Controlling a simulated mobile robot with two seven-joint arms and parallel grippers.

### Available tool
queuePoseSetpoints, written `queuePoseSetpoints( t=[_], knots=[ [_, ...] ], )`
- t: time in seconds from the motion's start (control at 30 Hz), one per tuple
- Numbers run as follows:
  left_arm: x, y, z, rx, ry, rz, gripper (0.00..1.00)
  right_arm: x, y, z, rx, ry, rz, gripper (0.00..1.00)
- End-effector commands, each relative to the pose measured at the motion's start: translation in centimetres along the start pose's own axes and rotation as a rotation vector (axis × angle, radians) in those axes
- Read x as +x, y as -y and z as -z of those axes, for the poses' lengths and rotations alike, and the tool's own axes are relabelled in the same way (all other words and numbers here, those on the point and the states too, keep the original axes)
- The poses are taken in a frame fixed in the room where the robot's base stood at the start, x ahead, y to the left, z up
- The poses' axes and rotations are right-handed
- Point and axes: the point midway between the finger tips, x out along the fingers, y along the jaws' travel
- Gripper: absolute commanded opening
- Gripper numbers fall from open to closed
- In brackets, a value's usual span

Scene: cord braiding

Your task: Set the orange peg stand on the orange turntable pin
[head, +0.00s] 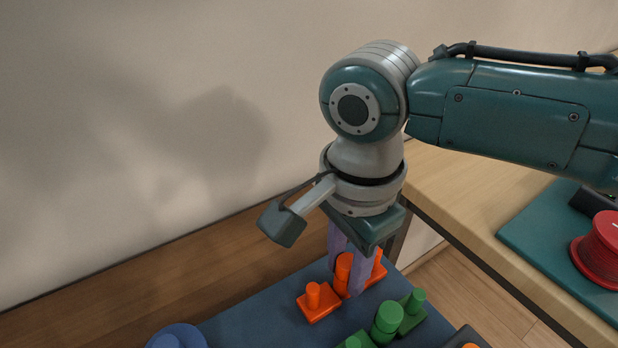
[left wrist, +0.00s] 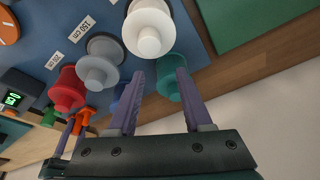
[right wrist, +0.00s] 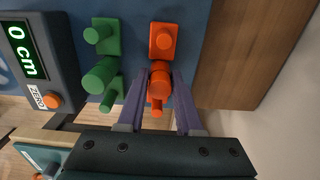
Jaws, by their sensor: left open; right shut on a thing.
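The orange peg stand (head: 319,304) is a plate with short pegs near its ends and a taller round post in the middle. My right gripper (head: 347,285) points down over it, its purple fingers on either side of the post. In the right wrist view the orange post (right wrist: 160,80) sits between the fingertips, and the gripper is shut on it. No separate orange turntable pin can be made out; the stand and fingers cover the spot beneath, so I cannot tell whether the stand is seated. My left gripper (left wrist: 157,85) is open and empty near the spools, outside the head view.
A green peg stand (head: 387,320) is close beside the orange one on the blue board (head: 265,310). A display box (right wrist: 40,60) reads 0 cm. White (left wrist: 149,30), grey (left wrist: 102,60), red (left wrist: 67,92) and teal (left wrist: 168,82) spools line the board near my left gripper.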

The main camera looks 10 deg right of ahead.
Motion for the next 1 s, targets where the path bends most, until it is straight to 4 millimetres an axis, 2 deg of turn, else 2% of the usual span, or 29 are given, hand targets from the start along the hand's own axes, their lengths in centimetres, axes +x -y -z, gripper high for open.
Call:
queuePoseSetpoints(
  t=[0.37,1.0],
  knots=[
    [-0.4,0.0,0.1,0.0,-0.001,0.0,0.5,-0.4,0.0,0.0,0.0,0.0,0.0,0.0],
    [-5.8,0.2,1.9,0.0,-0.001,0.0,0.5,-4.9,0.0,0.0,0.0,0.0,0.0,0.0]
  ],
)
